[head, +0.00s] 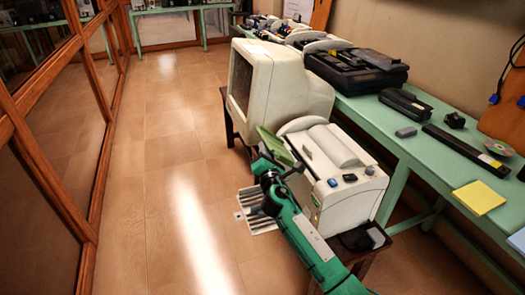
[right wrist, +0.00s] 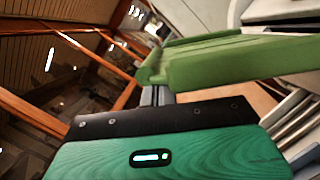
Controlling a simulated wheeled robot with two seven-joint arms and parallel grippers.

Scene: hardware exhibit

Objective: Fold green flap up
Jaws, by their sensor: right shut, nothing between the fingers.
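The green flap (head: 274,146) sticks out tilted from the left side of a white printer-like machine (head: 350,190). In the right wrist view the green flap (right wrist: 235,60) fills the upper right, seen close up. My right gripper (head: 266,168) is at the flap's near side in the head view. In the right wrist view its grey fingers (right wrist: 157,94) are shut and empty, right by the flap's left end; I cannot tell whether they touch it. My left gripper is not in view.
An old white monitor (head: 275,80) stands behind the machine. A light slotted panel (head: 262,222) juts out low on the machine's left. A green table (head: 425,150) with electronics runs along the right wall. The floor to the left is clear.

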